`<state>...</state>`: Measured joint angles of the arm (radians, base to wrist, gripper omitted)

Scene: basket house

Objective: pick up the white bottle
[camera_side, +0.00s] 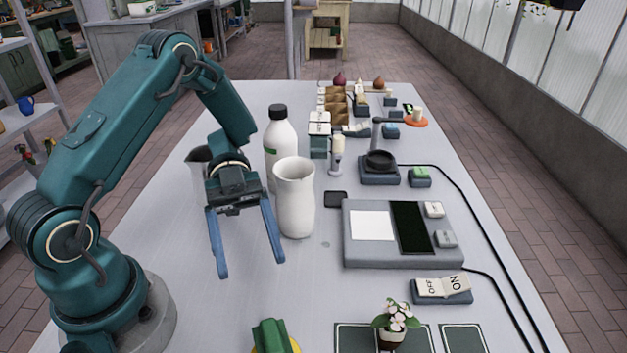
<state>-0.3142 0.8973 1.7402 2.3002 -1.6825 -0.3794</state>
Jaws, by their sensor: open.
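The white bottle (281,138) has a black cap and stands upright on the table, left of centre. A white vase or pitcher (294,198) stands in front of it and hides its lower right part. My gripper (249,268) is open and empty, its two blue fingers pointing down and toward the camera. It is nearer the camera than the bottle and to its left, just left of the white vase. I cannot tell whether a finger touches the vase.
Another vessel (198,165) is partly hidden behind my wrist. A grey device (352,255) with a white pad and black panel lies right of the vase. An ON/OFF switch (441,289), a flower pot (392,338) and a green-and-yellow object (272,338) are near the front. Small items crowd the back.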

